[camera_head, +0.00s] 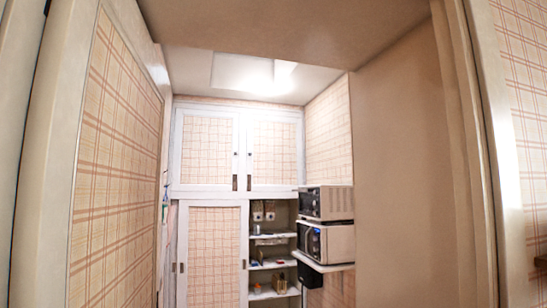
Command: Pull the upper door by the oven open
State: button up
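A white-framed cabinet fills the far wall beyond an opening. Its upper left door (208,150) and upper right door (273,152) have plaid panels, and both look shut. The upper right door is the nearer one to the ovens. Dark upright handles (249,182) sit low where the two doors meet. Two microwave-like ovens, an upper one (328,203) and a lower one (328,243), are stacked at the right, below and beside the upper right door. My gripper is not in view.
A plaid lower door (212,258) stands beside open shelves (270,264) holding small items. A white shelf (325,265) under the lower oven juts out from the right. Plaid panels and frame posts flank the opening at left (112,170) and right. The floor is out of view.

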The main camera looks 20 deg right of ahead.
aim_at(275, 144)
jog(key=i, duration=5.95)
jog(key=l+z, duration=0.05)
jog(key=l, duration=0.1)
